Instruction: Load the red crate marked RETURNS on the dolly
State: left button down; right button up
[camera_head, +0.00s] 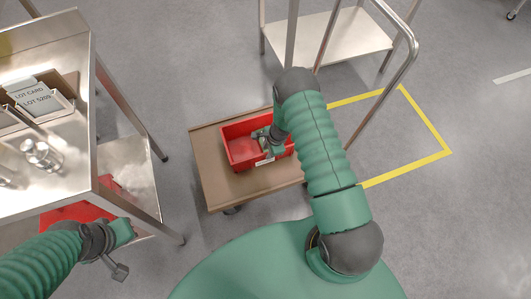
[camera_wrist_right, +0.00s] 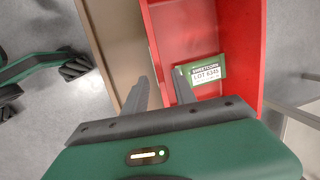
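A red crate (camera_head: 236,132) sits on a tan dolly (camera_head: 207,165) in the head view; no RETURNS mark is readable. My right gripper (camera_head: 267,143) reaches down over the crate. In the right wrist view its fingers (camera_wrist_right: 162,75) are apart, one over the tan deck (camera_wrist_right: 112,35) and one inside the red crate wall (camera_wrist_right: 255,45), with a crate edge between them. A green and white card reading LOT 6315 (camera_wrist_right: 205,72) lies inside the crate by the right finger. My left gripper (camera_head: 118,255) hangs beside the steel table, its fingers unclear.
A steel table (camera_head: 80,130) stands at left, with lot cards (camera_head: 35,98) and metal pieces (camera_head: 42,155) on top. Another red item (camera_head: 75,212) sits on its lower shelf. A steel cart (camera_head: 330,35) stands behind.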

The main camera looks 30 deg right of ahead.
notch_tip(320, 180, up, 24)
jog(key=a+m+t+h+p, duration=0.1)
jog(key=a+m+t+h, duration=0.15)
jog(key=m, duration=2.35)
jog(key=s+a+r+m, duration=0.3)
jog(key=s+m, duration=0.2)
jog(key=m, duration=0.3)
jog(key=s+a+r+m+g+y, duration=0.1)
jog(key=s+a+r+m, duration=0.1)
jog(key=s+m, duration=0.3)
jog(key=s+a+r+m+g, duration=0.1)
jog(key=s+a+r+m, duration=0.2)
jog(key=m, duration=0.9)
jog(key=shift+s+a+r, duration=0.3)
jog(key=shift+s+a, duration=0.6)
jog(key=shift+s, duration=0.1)
jog(key=shift+d, duration=0.1)
